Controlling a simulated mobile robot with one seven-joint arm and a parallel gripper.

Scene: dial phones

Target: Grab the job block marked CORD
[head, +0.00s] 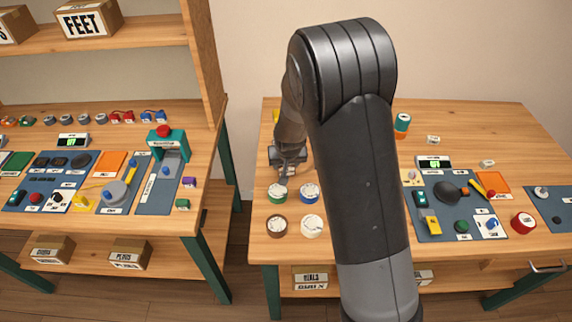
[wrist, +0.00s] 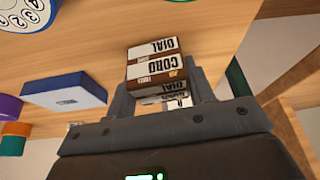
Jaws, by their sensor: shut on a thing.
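DIAL is printed on pale bands above and below that word. My gripper (wrist: 163,88) is shut on the block, a finger on each side. In the head view my gripper (head: 288,158) is over the left part of the right-hand table (head: 340,255), partly behind my arm. The block cannot be made out there. I cannot tell whether it touches the tabletop.
A blue box (wrist: 65,93) is left of the block in the wrist view. The left bench (head: 195,217) stands across a gap.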

